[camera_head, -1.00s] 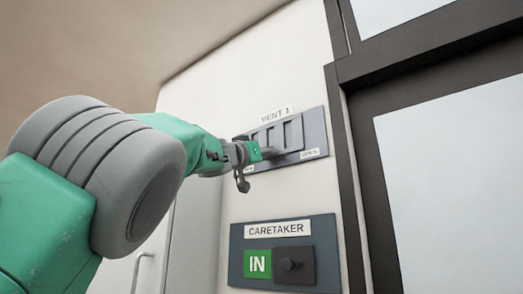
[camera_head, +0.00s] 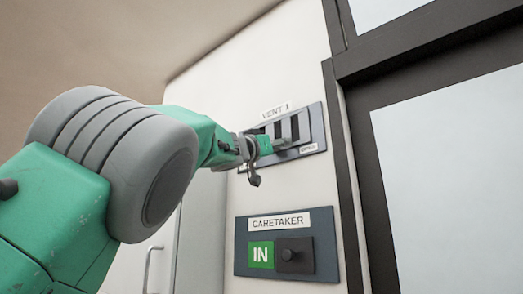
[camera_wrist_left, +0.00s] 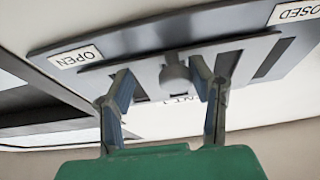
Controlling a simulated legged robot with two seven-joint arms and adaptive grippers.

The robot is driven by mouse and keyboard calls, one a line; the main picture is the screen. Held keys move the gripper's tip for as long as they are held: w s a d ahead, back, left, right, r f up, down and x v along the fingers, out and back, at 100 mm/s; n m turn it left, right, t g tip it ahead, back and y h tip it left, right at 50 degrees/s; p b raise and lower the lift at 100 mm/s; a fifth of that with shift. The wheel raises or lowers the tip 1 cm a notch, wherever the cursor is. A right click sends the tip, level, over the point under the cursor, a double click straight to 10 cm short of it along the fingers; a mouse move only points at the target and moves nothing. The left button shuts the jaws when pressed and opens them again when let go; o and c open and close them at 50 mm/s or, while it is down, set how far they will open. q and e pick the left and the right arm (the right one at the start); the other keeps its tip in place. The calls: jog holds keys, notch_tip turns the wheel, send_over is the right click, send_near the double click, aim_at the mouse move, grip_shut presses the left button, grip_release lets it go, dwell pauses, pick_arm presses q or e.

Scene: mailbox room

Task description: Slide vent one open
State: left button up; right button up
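The vent 1 panel (camera_head: 317,125) is a grey-blue plate on the white wall, with a "VENT 1" label above it. Dark upright slots show in it, partly uncovered. An "OPEN" label (camera_wrist_left: 76,57) is at the left in the wrist view and a "CLOSED" label (camera_wrist_left: 294,11) at the right. My left gripper (camera_wrist_left: 162,80) is at the panel, fingers apart on either side of the knob. The right-hand finger is close to the knob; contact is unclear. My right gripper is not in view.
Below the vent is a "CARETAKER" panel (camera_head: 244,222) with a green "IN" tile (camera_head: 260,255) and a dark knobbed tile (camera_head: 294,256). A dark-framed glass door or window (camera_head: 450,180) stands to the right.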

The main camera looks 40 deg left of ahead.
pick_arm(q)
jog(key=v, duration=1.2)
jog(key=shift+a+r, duration=0.2)
jog(key=shift+a, duration=0.15)
